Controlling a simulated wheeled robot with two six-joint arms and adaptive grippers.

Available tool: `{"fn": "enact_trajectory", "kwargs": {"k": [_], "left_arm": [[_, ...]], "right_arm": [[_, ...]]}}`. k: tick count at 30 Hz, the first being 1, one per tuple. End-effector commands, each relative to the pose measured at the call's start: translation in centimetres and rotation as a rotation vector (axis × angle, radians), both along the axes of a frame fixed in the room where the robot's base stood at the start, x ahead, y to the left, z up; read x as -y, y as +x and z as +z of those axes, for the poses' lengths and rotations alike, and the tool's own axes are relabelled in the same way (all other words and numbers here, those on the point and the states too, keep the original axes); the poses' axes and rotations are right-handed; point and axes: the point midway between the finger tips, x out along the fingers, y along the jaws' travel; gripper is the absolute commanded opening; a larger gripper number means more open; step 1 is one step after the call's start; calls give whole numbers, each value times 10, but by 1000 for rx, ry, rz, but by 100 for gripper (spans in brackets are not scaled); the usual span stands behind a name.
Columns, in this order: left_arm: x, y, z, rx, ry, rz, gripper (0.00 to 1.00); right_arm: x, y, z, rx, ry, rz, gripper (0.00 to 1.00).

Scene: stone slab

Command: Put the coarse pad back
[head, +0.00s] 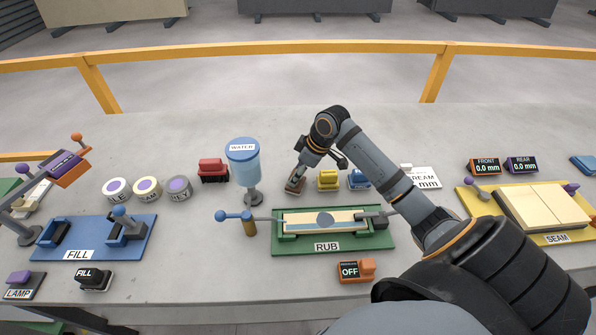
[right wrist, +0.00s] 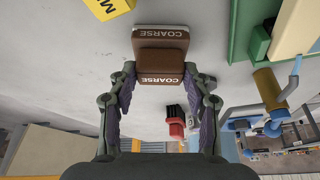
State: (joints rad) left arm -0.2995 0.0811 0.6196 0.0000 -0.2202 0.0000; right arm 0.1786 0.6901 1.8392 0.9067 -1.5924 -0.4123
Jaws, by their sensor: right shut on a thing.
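My right gripper (head: 300,176) is shut on the brown coarse pad (head: 295,186), left of the yellow pad (head: 328,180) and behind the green RUB station (head: 285,244). In the right wrist view the coarse pad (right wrist: 160,55) shows two COARSE labels, and the fingertips (right wrist: 160,80) close on its sides. The pad is at or just above the grey slab; I cannot tell whether it touches. A blue pad (head: 358,180) stands right of the yellow one, partly behind my arm. My left gripper is not in view.
The blue WATER vessel (head: 243,165) and a red block (head: 213,170) stand to the left of the pad. The RUB station holds a pale strip (head: 300,222) with a grey round patch. A blue-knobbed lever (head: 235,216) stands at its left. My right arm covers slab on the right.

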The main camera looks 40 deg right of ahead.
Motion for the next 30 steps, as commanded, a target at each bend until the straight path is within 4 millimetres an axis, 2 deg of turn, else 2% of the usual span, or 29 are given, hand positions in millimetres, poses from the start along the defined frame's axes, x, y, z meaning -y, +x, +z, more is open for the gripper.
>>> {"fn": "enact_trajectory", "kwargs": {"k": [1,6,17,20,27,30], "left_arm": [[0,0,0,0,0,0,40],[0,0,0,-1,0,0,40],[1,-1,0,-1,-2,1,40],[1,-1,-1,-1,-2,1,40],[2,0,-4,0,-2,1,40],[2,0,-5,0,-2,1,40]], "right_arm": [[0,0,-1,-1,1,0,52],[0,0,-1,-1,1,0,72],[1,-1,6,0,-2,-1,72],[6,-6,21,2,-6,1,72],[19,-24,73,0,-10,1,72],[23,-29,89,0,-8,0,72]]}}
